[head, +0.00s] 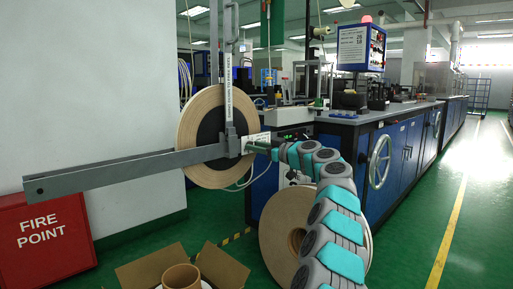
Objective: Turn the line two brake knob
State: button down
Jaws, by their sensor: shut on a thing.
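A large tape reel (187,118) hangs upright on a grey payoff stand (228,90) with a long grey arm (110,170) reaching left. My gripper (262,147) is at the hub, just below a white label plate (256,138). It is shut on what appears to be the brake knob there. The knob is small and mostly hidden by my gripper and wrist, so its angle cannot be read. The lettering on the label plate is too small to read.
A second reel (272,225) stands low behind my arm. An open cardboard box (228,264) with a brown core is at the front. A red fire point box (45,240) is at left. A blue machine line (400,140) runs back; green floor is clear at right.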

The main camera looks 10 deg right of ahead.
jog(key=shift+m, duration=0.3)
jog(key=shift+f+m+t+p, duration=0.15)
jog(key=shift+m+t+p, duration=0.15)
jog(key=shift+m+p, duration=9.8)
jog(key=m+b, duration=0.6)
jog(key=shift+m, duration=0.3)
jog(key=c, duration=0.6)
grip_release()
